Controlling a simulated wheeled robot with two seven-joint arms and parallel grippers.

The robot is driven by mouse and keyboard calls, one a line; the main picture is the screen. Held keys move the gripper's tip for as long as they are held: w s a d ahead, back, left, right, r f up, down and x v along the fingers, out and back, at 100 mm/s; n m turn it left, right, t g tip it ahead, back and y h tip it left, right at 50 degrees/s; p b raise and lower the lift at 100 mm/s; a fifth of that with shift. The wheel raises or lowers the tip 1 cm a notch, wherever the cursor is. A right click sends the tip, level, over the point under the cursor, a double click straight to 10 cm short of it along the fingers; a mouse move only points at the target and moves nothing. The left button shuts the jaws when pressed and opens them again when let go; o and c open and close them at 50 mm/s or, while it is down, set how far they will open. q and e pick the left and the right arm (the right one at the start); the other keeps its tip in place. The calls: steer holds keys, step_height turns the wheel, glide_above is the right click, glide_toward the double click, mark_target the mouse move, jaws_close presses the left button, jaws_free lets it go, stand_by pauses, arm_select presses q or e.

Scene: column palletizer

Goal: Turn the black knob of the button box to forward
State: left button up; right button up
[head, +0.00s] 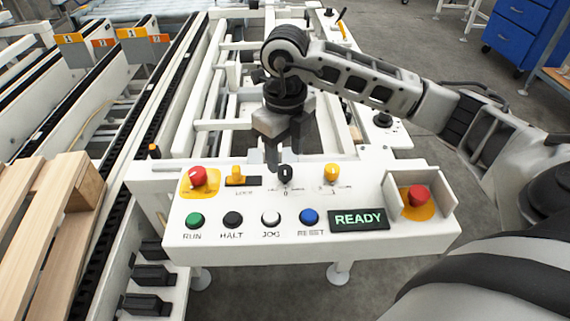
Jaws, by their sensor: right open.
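The button box (410,234) is a white sloped panel in the lower middle of the head view. Its black knob (286,174) stands in the upper row, between a yellow switch on a plate and a yellow knob. My right gripper (273,160) reaches in from the right, points down and is just behind and slightly left of the black knob. Its jaws are open and empty, with the fingertips close to the knob; whether they touch it I cannot tell. The knob's pointer direction is too small to read surely. My left gripper is not in view.
The panel also carries a red mushroom button (198,177), a yellow knob (331,173), green, black, white and blue buttons, a READY display (358,219) and a shrouded red button (419,195). Conveyor rails lie left and behind. Wooden pallets (50,220) stand left.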

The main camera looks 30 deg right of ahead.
mark_target(285, 169)
steer(key=shift+f, duration=1.85)
steer(key=c, duration=1)
steer(key=shift+o, duration=0.2)
steer(key=m, duration=0.4)
steer(key=shift+r+m, duration=0.1)
steer(key=shift+m, duration=0.3)
steer(key=shift+m+p, duration=0.45)
steer(key=shift+m, duration=1.55)
